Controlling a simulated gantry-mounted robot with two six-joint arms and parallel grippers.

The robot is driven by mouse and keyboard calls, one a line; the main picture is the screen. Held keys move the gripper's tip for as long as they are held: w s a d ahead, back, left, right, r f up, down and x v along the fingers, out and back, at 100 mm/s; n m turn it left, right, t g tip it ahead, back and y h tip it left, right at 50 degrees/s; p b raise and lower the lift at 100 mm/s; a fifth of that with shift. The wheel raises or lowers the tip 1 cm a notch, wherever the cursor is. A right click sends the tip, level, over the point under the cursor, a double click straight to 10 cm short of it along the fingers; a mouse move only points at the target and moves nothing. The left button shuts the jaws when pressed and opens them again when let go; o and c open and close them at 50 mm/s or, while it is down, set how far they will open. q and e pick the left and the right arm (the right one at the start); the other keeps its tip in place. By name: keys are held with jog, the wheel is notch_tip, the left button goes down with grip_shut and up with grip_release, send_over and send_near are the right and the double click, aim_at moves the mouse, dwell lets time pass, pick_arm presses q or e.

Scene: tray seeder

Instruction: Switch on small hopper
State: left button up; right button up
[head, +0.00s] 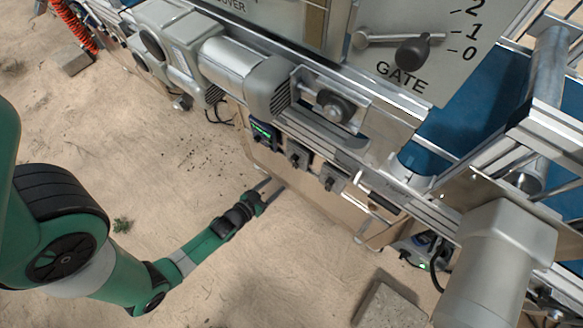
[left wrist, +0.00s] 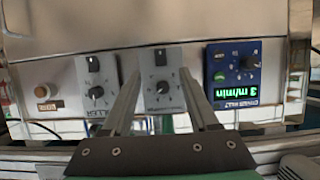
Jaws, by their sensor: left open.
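Control boxes sit in a row on the machine's side: a blue box with a green display (head: 262,132), a grey dial box (head: 298,155) and a second grey dial box (head: 333,177). The left wrist view shows them upside down: the blue box (left wrist: 246,70) reads "3 m/min", and the grey boxes (left wrist: 166,94) (left wrist: 95,82) carry black knobs. An orange button (left wrist: 43,92) is at the far left there. I cannot read which control belongs to the small hopper. My left gripper (head: 273,188) is open and empty, below the boxes; its fingers (left wrist: 160,72) flank the middle grey box. My right gripper is out of view.
A gate lever (head: 405,48) with a numbered scale is at the upper right. A grey motor (head: 245,75) and metal rails (head: 380,110) project above the boxes. Blue belt (head: 465,120) lies to the right. Sandy floor (head: 200,150) is open at the left.

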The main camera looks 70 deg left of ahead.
aim_at(295, 167)
pick_arm(q)
jog(key=b+x, duration=0.1)
jog(key=x, duration=0.2)
jog(key=b+x, duration=0.1)
jog(key=x, duration=0.3)
jog(key=b+x, duration=0.1)
jog(key=x, duration=0.2)
jog(key=shift+w+a+r+b, duration=0.2)
jog(key=shift+w+b, duration=0.05)
jog(key=shift+b, duration=0.05)
jog(key=shift+w+a, duration=0.15)
jog(key=shift+w, duration=0.1)
jog(key=shift+s, duration=0.1)
jog(key=shift+c, duration=0.3)
grip_shut()
